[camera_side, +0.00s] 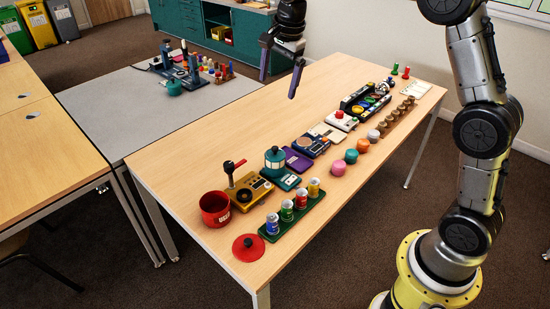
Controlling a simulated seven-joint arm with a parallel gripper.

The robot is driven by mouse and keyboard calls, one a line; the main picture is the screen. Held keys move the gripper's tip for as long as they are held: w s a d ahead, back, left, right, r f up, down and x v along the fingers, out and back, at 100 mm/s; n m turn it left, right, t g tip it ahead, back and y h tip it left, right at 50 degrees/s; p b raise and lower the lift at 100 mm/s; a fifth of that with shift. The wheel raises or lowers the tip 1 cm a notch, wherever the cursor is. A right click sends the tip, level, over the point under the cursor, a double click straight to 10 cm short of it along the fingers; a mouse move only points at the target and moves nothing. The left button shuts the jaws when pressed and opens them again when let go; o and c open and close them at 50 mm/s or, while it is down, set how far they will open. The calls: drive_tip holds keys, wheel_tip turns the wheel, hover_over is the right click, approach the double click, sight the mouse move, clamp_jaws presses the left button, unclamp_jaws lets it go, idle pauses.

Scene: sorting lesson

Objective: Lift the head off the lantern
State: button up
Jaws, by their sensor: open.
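What looks like the lantern stands upright on the wooden table: its teal head (275,153) sits on top of a pale body (275,166), above a dark teal base plate (284,181). The head appears seated on the body; the seam is too small to see clearly. My gripper (278,88) is in the air above the far long edge of the table, higher than the lantern and apart from it. Its two purple-grey fingers are spread and point down, with nothing between them.
A gold device with a raised lever (248,190) stands left of the lantern, a purple block (297,158) right. In front is a green tray (273,236) holding several cans. A red pot (214,209) and red lid (249,248) are front left. The table's back left is clear.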

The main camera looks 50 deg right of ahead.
drive_tip(key=g, duration=0.2)
hover_over(275, 154)
drive_tip(key=w, duration=0.1)
wheel_tip(275, 154, down, 11)
drive_tip(key=shift+m+g, duration=0.3)
drive_tip(key=shift+m, duration=0.1)
drive_tip(key=f, duration=1.1)
drive_tip(key=shift+s+d+f, duration=0.1)
drive_tip(key=shift+s+f, duration=0.1)
drive_tip(key=shift+f, duration=0.05)
drive_tip(key=shift+s+d+f, duration=0.1)
drive_tip(key=shift+f, duration=3.05)
drive_tip(key=c, duration=1.1)
drive_tip(key=shift+c, duration=0.3)
drive_tip(key=shift+r, duration=0.15)
